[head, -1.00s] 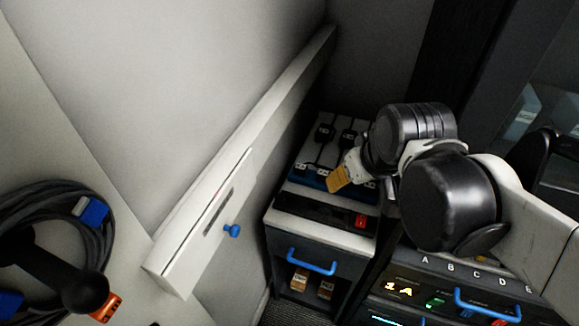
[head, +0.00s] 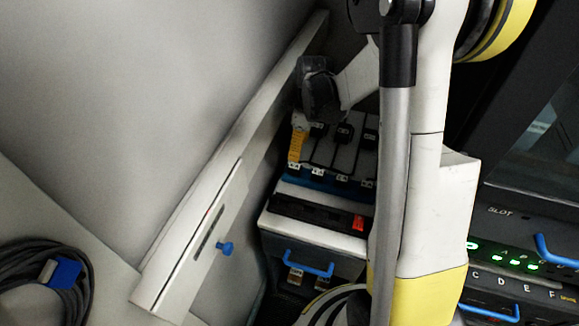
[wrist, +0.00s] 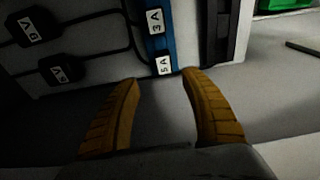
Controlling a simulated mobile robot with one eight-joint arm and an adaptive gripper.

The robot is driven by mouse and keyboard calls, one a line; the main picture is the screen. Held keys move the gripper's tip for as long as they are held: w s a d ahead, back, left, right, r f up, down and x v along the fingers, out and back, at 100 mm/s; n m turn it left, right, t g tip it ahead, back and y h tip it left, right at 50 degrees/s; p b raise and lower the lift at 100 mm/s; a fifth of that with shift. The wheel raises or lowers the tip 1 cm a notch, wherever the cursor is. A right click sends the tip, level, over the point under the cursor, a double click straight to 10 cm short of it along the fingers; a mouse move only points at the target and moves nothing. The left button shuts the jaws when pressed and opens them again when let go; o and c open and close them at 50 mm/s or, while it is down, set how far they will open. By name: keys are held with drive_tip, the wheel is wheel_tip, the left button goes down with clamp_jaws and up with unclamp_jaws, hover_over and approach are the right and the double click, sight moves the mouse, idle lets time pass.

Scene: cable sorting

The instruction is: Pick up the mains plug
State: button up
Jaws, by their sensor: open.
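Several black plug-like blocks (head: 343,132) with cables lie on the light top of the small cabinet. Two of them, one above (wrist: 35,27) and one below (wrist: 62,70), show at the left of the wrist view with white labels. I cannot tell which, if any, is the mains plug. My gripper (head: 295,160) points down with yellow fingers at the left end of the cabinet top. In the wrist view its fingers (wrist: 160,80) are apart with nothing between them. A blue strip (wrist: 156,48) with labels "3A" and "5A" lies just beyond the fingertips.
The cabinet front has a dark panel with a red switch (head: 358,223) and a blue handle (head: 308,262). A dark rack (head: 515,250) stands at right. Coiled cable (head: 35,270) lies lower left.

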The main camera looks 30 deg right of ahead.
sight(295, 166)
drive_tip(key=f, duration=0.2)
drive_tip(key=f+b, duration=0.1)
drive_tip(key=f, duration=0.1)
drive_tip(key=shift+w+a, duration=0.15)
drive_tip(key=shift+a, duration=0.05)
drive_tip(key=f+b, duration=0.1)
drive_tip(key=f, duration=0.2)
drive_tip(key=f+b, duration=0.1)
drive_tip(key=shift+a+f+b, duration=0.35)
drive_tip(key=shift+f, duration=0.05)
drive_tip(key=shift+r, duration=0.1)
clamp_jaws()
